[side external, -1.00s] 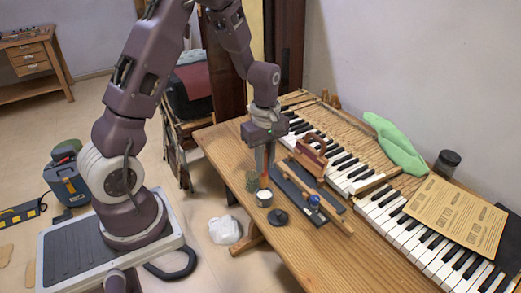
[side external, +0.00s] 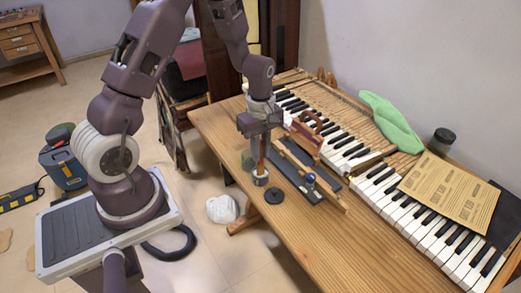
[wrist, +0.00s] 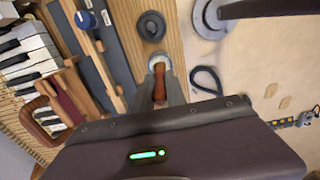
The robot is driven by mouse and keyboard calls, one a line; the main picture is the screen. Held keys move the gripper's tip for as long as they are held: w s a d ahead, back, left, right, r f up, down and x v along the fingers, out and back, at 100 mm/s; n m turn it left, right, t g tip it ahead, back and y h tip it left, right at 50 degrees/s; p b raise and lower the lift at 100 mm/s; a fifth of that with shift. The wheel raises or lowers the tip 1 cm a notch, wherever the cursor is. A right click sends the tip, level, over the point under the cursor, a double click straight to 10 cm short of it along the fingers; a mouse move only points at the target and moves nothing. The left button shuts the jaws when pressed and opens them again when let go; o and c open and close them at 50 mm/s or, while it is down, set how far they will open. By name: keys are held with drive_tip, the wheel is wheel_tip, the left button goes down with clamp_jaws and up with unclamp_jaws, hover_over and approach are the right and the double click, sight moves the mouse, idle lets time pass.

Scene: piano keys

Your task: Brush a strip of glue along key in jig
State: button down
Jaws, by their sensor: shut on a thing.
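My gripper (side external: 262,160) is shut on a brush (side external: 261,167) with an orange-red handle, held upright. The brush handle also shows between the fingers in the wrist view (wrist: 159,82). Its lower end is at the mouth of a small glue jar (side external: 260,180), seen also in the wrist view (wrist: 159,62); the bristles are hidden. The jig (side external: 286,178) is a dark base to the right of the jar, with a blue knob (side external: 310,178). A wooden key (side external: 300,162) lies along it; I see no glue strip on it.
A black round lid (side external: 275,195) lies in front of the jar, and another jar (side external: 247,160) stands behind it. A brown wooden-handled tool (side external: 307,134) sits beyond the jig. The keyboard (side external: 385,200) runs along the back. The front of the bench (side external: 300,245) is clear.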

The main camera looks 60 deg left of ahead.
drive_tip(key=shift+f, duration=0.55)
idle(1.2)
drive_tip(key=shift+r, duration=3.55)
